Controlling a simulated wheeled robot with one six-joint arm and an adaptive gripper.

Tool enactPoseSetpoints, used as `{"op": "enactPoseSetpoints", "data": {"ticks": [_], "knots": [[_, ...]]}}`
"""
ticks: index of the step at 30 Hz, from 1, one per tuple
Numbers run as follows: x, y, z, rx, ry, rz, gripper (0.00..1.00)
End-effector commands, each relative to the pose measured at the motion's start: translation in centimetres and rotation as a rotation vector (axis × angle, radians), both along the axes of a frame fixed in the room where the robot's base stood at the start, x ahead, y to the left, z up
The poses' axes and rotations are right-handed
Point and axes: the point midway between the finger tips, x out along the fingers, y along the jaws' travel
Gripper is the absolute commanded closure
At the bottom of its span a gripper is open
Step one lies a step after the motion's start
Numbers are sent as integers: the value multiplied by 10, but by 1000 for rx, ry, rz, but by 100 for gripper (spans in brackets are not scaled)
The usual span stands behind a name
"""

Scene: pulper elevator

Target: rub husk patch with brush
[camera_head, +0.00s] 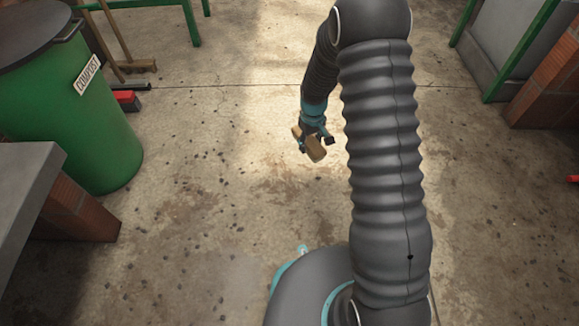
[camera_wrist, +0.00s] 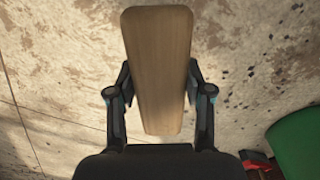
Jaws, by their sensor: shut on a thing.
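A wooden brush (camera_head: 316,148) with a light tan back is held in my gripper (camera_head: 316,142), above the concrete floor in the middle of the head view. In the wrist view the brush (camera_wrist: 160,65) fills the centre, its flat wooden back toward the camera. My gripper (camera_wrist: 160,95) has one finger against each long side of it. The bristles are hidden. Brown stained patches and dark specks lie on the floor below and around; I cannot tell which of them is the husk patch (camera_head: 290,175).
A green compost bin (camera_head: 85,130) stands at the left, with a grey-topped brick counter (camera_head: 30,190) in front of it. A broom (camera_head: 135,66) and a red dustpan-like object (camera_head: 127,100) are behind the bin. Brick and green-framed structures (camera_head: 545,90) stand at the right.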

Motion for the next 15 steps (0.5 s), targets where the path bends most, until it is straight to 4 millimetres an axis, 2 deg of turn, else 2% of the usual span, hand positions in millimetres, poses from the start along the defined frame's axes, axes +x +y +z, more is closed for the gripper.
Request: {"op": "enactPoseSetpoints", "data": {"ticks": [3, 9, 15], "knots": [[-3, 24, -42, -1, 9, 166, 77], [-11, 51, -98, 0, 5, 386, 77], [-18, 62, -126, 0, 0, 491, 77]]}}
